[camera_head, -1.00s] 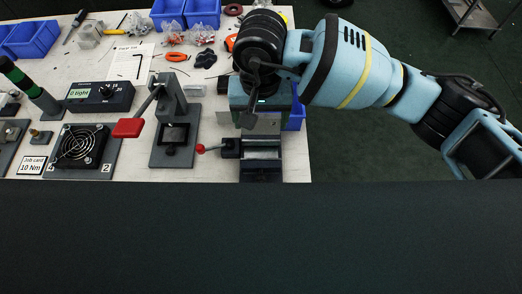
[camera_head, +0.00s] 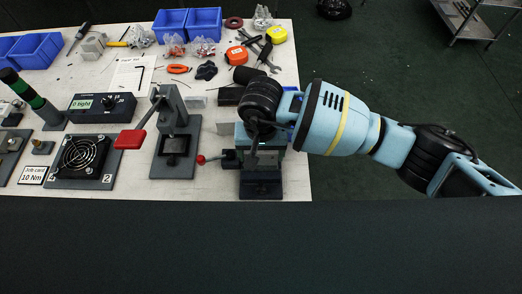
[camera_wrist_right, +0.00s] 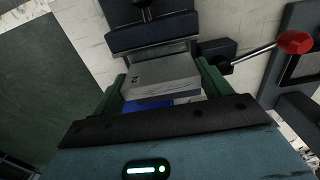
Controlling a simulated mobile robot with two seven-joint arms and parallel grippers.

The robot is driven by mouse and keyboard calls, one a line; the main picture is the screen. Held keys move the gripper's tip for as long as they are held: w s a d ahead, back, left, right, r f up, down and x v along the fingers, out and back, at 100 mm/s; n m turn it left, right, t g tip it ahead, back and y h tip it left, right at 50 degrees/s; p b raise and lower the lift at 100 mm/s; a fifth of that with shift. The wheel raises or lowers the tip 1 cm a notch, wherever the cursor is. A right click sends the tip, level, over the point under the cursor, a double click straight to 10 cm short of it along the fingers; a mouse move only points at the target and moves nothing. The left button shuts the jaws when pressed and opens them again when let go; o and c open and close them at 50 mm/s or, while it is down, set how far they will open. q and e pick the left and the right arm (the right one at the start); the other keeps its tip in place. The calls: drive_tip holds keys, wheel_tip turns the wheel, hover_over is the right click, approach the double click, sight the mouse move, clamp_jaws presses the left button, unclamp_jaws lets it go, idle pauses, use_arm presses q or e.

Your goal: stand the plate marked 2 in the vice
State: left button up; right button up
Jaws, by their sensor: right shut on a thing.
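The vice (camera_head: 261,188), dark grey with a red-knobbed handle (camera_head: 201,159), stands at the bench's front right. It also shows at the top of the right wrist view (camera_wrist_right: 150,32). My right gripper (camera_head: 262,150) is over the vice, fingers pointing down. In the right wrist view its green fingers (camera_wrist_right: 164,90) are shut on a light grey plate (camera_wrist_right: 165,74). Whether the plate touches the vice I cannot tell. My left gripper is not in view.
A press with a red lever (camera_head: 130,139) stands left of the vice, and a fan fixture (camera_head: 85,157) farther left. Blue bins (camera_head: 187,22) and loose tools (camera_head: 262,55) lie behind. The bench's right edge is close to the vice.

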sight(260, 152)
drive_tip(key=shift+f, duration=0.15)
drive_tip(key=o, duration=1.1)
wheel_tip(260, 152, up, 11)
drive_tip(key=shift+f, duration=0.15)
drive_tip(key=shift+r, duration=0.85)
drive_tip(key=shift+s+a, duration=0.1)
drive_tip(key=shift+a, duration=0.05)
